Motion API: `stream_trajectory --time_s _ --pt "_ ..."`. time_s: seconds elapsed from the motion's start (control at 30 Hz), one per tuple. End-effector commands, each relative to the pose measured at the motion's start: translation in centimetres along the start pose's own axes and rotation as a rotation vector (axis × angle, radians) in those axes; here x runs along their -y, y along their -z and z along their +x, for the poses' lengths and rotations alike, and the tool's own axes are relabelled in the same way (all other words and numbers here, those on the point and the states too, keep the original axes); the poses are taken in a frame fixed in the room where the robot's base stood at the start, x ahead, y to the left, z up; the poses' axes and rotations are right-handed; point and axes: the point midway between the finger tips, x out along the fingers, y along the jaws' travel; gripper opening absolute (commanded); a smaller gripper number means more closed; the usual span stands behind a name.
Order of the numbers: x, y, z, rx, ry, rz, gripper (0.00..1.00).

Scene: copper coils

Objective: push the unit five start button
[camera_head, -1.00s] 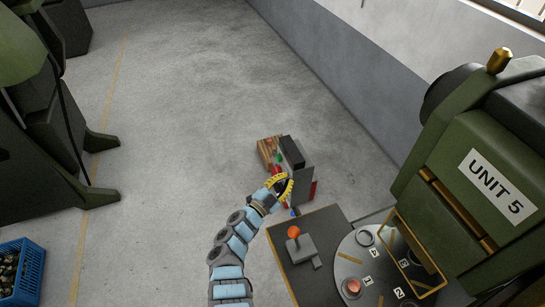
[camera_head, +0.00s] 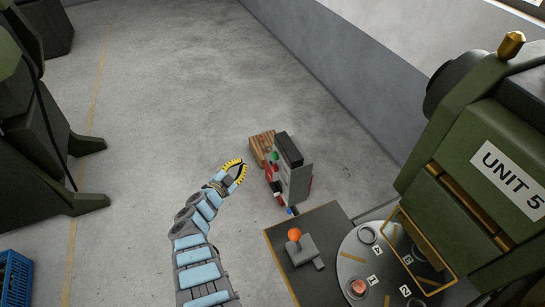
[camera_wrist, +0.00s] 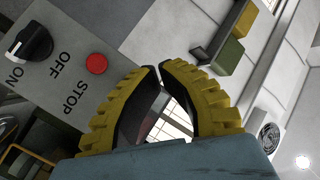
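A grey control box (camera_head: 297,183) with a black top stands beyond the table beside the green machine labelled UNIT 5 (camera_head: 508,179). Its left face carries a small green button (camera_head: 276,156) and red parts, too small to read. In the wrist view, a grey panel (camera_wrist: 85,28) shows a red button (camera_wrist: 96,64) marked STOP and a black knob (camera_wrist: 29,45) marked OFF and ON. No button marked START is readable. My gripper (camera_head: 242,165) is left of the box, apart from it. Its yellow-padded fingertips (camera_wrist: 159,69) meet, with nothing between them.
A dark table (camera_head: 318,219) holds an orange-topped joystick (camera_head: 294,235) and a round numbered plate (camera_head: 348,246). A wooden crate (camera_head: 260,148) stands behind the control box. A blue crate (camera_head: 14,278) is at lower left. The floor left of my gripper is clear.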

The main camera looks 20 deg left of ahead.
Motion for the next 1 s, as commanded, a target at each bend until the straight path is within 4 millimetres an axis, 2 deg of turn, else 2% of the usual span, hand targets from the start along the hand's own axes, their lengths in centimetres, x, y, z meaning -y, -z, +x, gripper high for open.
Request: stream_trajectory --time_s 0.37,1.0 --pt "-0.6 0.5 1.1 0.001 0.001 0.001 0.0" --pt "-3.6 3.5 6.6 -0.002 -0.001 0.0 0.0"
